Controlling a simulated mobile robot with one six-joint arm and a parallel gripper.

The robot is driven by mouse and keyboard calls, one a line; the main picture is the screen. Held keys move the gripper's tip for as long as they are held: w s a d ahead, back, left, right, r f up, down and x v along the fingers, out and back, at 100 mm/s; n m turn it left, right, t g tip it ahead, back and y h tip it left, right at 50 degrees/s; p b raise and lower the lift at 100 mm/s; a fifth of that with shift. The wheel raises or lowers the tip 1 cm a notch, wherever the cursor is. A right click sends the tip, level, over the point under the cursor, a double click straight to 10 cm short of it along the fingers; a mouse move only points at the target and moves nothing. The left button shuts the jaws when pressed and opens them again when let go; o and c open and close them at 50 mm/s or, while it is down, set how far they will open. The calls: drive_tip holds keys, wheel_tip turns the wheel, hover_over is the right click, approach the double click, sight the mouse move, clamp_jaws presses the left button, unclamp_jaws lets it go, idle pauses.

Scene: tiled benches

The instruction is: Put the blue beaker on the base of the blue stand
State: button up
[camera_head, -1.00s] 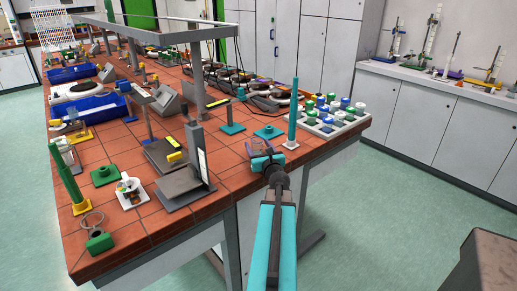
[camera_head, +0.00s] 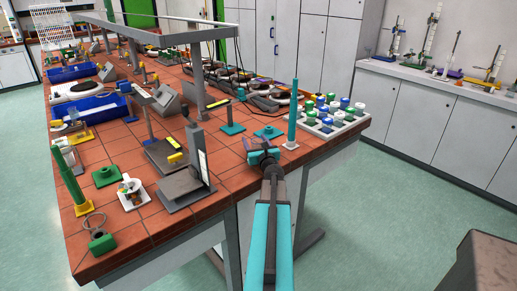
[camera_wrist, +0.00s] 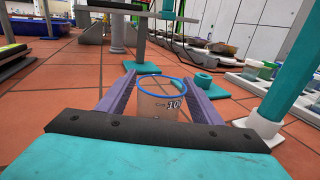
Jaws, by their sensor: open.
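The clear beaker (camera_wrist: 160,103) with a blue rim and a printed label stands upright on the tiles in the wrist view. My gripper (camera_wrist: 160,82) is open, with its purple-grey jaws on either side of the beaker; I cannot tell whether they touch it. In the head view my gripper (camera_head: 262,152) is low over the bench's near right part and mostly hides the beaker. The blue stand, with a flat teal base (camera_head: 232,129) and a thin post, is farther back and slightly left. Its base (camera_wrist: 149,69) also shows beyond the beaker in the wrist view.
A tall teal cylinder on a white base (camera_head: 292,116) stands close on the right. A low teal base with a hub (camera_head: 268,132) lies behind my gripper. A tray of capped jars (camera_head: 330,116) is farther right. A grey stand (camera_head: 183,190) is at left.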

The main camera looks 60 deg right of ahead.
drive_tip(key=shift+c, duration=0.2)
idle(0.3)
drive_tip(key=c, duration=1.2)
drive_tip(key=shift+r, duration=0.1)
drive_tip(key=shift+r+p, duration=1.05)
drive_tip(key=shift+r, duration=0.55)
drive_tip(key=shift+s+a+r, duration=0.15)
drive_tip(key=shift+r, duration=0.1)
drive_tip(key=v, duration=0.7)
drive_tip(key=b+v, duration=0.1)
drive_tip(key=v, duration=0.2)
drive_tip(key=shift+s+r, duration=0.3)
drive_tip(key=shift+r+p, duration=0.2)
drive_tip(key=shift+p, duration=0.25)
drive_tip(key=shift+s+p, duration=0.1)
drive_tip(key=shift+p, duration=0.6)
drive_tip(key=p, duration=0.3)
drive_tip(key=shift+s+a, duration=0.1)
drive_tip(key=shift+s, duration=0.15)
